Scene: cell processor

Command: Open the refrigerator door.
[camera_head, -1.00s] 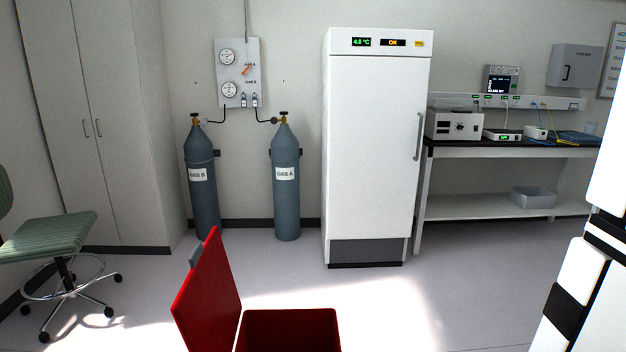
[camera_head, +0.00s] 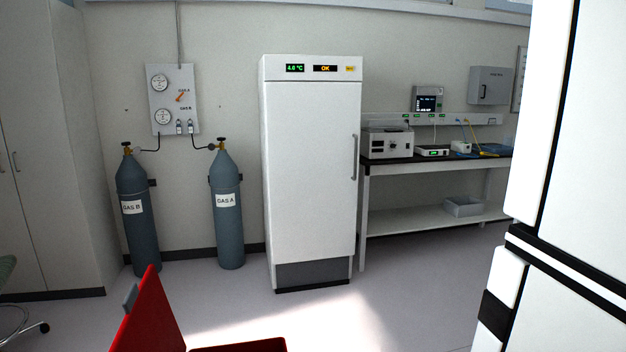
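The white refrigerator (camera_head: 311,175) stands against the back wall, near the middle of the head view. Its door is shut. A grey vertical handle (camera_head: 354,157) is on the door's right edge. Neither of my grippers is in view. A large white and black part, probably one of my arm links, fills the right side of the picture and hides what is behind it.
Two gas cylinders (camera_head: 228,215) stand left of the refrigerator. A bench (camera_head: 437,166) with instruments stands to its right. An open red bin (camera_head: 150,315) is at the lower left front. Floor before the refrigerator is clear. A stool is partly visible at far left.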

